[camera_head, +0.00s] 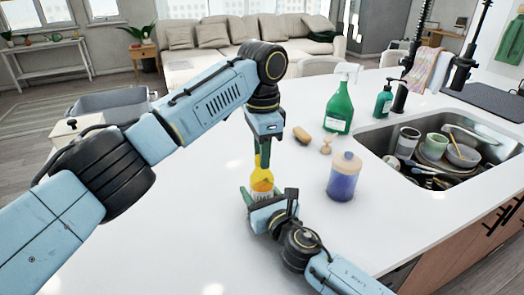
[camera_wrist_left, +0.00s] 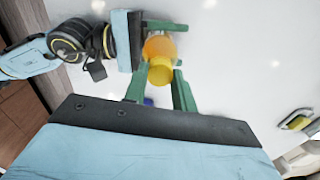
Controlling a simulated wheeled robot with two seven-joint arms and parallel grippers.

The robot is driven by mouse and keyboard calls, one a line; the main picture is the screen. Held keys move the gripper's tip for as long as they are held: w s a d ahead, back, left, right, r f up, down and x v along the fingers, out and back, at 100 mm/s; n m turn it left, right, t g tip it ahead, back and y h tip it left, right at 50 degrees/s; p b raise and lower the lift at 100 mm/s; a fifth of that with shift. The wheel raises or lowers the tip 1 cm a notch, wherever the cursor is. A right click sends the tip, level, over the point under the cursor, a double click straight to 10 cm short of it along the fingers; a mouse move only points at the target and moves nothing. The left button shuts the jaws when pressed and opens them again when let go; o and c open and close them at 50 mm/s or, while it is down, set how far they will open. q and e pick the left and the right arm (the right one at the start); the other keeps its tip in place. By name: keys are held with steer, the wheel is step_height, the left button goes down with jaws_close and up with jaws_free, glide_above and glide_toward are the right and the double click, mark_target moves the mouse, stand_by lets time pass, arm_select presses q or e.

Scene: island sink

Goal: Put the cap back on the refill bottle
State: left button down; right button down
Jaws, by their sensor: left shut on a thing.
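The refill bottle (camera_head: 262,184) is orange-yellow and looks upright; its orange body also shows in the left wrist view (camera_wrist_left: 158,46). My right gripper (camera_head: 263,194) is around its lower body, with a green finger on each side. A yellow cap (camera_wrist_left: 161,72) is between the green fingers of my left gripper (camera_wrist_left: 160,75), which is shut on it. In the head view the left gripper (camera_head: 263,150) points down right above the bottle. The cap is at the bottle's top; I cannot tell whether it is seated. The bottle's base is partly hidden by my right gripper.
A sponge (camera_head: 302,135), a small brush (camera_head: 326,147) and a green spray bottle (camera_head: 339,109) are behind. The sink (camera_head: 377,140) with dishes is at the right. The counter's left front is clear.

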arm_select(q)
steer(key=m, duration=0.7)
steer(key=shift+m, duration=0.4)
steer(key=m, duration=0.3)
steer(key=shift+m, duration=0.3)
steer(key=m, duration=0.4)
steer(key=shift+m, duration=0.3)
steer(key=c, duration=1.1)
jaws_free()
steer(key=shift+c, duration=0.2)
steer(key=shift+r, duration=2.25)
steer(key=shift+c, duration=0.3)
